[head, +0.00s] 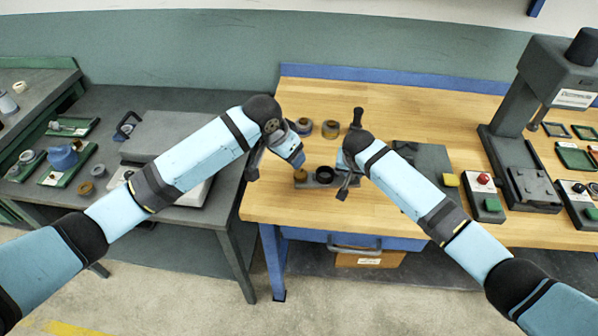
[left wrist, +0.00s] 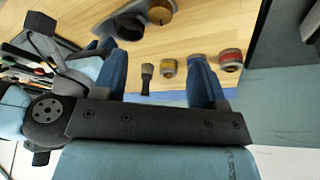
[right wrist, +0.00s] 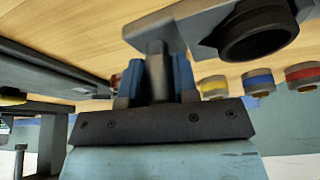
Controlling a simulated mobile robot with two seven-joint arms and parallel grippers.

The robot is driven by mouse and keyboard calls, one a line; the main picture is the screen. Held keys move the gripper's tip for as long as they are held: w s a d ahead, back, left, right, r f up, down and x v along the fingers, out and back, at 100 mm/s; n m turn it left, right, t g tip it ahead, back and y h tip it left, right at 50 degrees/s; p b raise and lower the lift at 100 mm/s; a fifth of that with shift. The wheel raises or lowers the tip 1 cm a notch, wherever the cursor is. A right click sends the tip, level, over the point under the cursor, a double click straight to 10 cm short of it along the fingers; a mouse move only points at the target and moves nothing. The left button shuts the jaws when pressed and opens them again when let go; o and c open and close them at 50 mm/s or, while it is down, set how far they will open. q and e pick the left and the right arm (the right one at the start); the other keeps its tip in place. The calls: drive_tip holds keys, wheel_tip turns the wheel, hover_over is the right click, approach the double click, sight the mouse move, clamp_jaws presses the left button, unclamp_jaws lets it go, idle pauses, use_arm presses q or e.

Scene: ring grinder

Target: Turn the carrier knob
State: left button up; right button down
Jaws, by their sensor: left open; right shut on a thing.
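The dark grey carrier (head: 322,181) lies near the table's front edge in the head view, with a round black ring opening. In the right wrist view the carrier (right wrist: 186,22) shows its ring opening (right wrist: 257,32) beside a grey cylindrical knob (right wrist: 157,75). My right gripper (head: 341,164) is shut on this knob, one blue finger on each side. The grip is hidden in the head view. My left gripper (head: 294,154) is open and empty left of the carrier. In the left wrist view its blue fingers (left wrist: 158,58) stand wide apart.
Yellow (right wrist: 213,87), blue (right wrist: 258,82) and red (right wrist: 303,76) banded parts stand behind the carrier. A dark upright tool (head: 357,116) stands at the back. A tall press (head: 506,125) and a red-button box (head: 485,200) are at the right. Bare wood lies at the back right.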

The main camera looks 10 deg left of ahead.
sight(300, 174)
use_arm(q)
drive_tip(key=x, duration=1.2)
drive_tip(key=shift+a, duration=0.1)
drive_tip(key=c, duration=0.9)
drive_tip(key=shift+c, duration=0.2)
